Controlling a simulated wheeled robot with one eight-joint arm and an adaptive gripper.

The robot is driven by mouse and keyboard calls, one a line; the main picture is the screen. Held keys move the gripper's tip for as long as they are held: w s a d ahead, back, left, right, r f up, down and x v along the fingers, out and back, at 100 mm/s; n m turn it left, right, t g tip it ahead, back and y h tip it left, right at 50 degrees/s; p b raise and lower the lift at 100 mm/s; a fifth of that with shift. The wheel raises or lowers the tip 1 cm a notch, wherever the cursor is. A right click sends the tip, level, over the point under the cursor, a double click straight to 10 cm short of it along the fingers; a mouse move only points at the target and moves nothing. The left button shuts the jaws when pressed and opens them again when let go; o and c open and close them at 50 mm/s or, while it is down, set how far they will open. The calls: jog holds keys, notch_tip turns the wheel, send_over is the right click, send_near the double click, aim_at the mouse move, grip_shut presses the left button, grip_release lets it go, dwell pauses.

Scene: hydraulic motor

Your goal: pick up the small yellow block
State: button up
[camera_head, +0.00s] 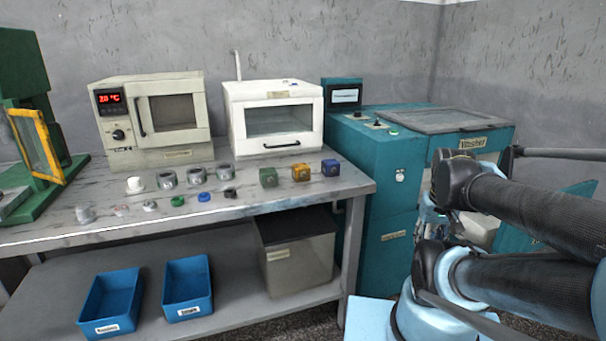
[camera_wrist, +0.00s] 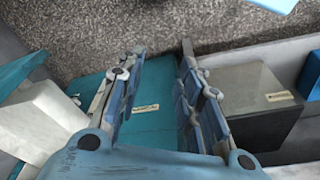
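The small yellow block (camera_head: 300,172) stands on the grey workbench (camera_head: 240,212) in the head view, near the bench's right end. It sits between a green block (camera_head: 268,177) on its left and a blue block (camera_head: 330,167) on its right, with small gaps. My gripper (camera_wrist: 161,52) shows in the wrist view with its two fingers apart and nothing between them. It is well away from the yellow block, over by the teal machine to the right of the bench. The yellow block does not show in the wrist view.
Several metal rings and small caps lie along the bench left of the blocks. A white oven (camera_head: 275,90) and a beige oven (camera_head: 120,150) stand behind. The teal washer (camera_head: 385,160) adjoins the bench's right end. Blue bins (camera_head: 188,287) and a grey box (camera_head: 300,262) sit on the lower shelf.

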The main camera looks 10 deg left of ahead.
jog(key=o, duration=0.4)
jog(key=shift+s+r, duration=0.1)
jog(key=o, duration=0.5)
jog(key=shift+a+r, duration=0.25)
jog(key=shift+r, duration=0.8)
jog(key=shift+c, duration=0.2)
jog(key=w+a+r+m+g+y, duration=0.2)
jog(key=w+a+r+m, duration=0.4)
jog(key=w+a+r, duration=0.8)
notch_tip(320, 180, up, 8)
jog(key=m+g+y, duration=0.2)
jog(key=m+g, duration=0.1)
jog(key=m, duration=0.3)
send_over(302, 166)
jog(key=w+d, duration=0.4)
jog(key=d, duration=0.1)
jog(key=x, duration=1.2)
jog(key=shift+w+f, duration=0.1)
jog(key=shift+w, duration=0.05)
jog(key=shift+x, duration=2.6)
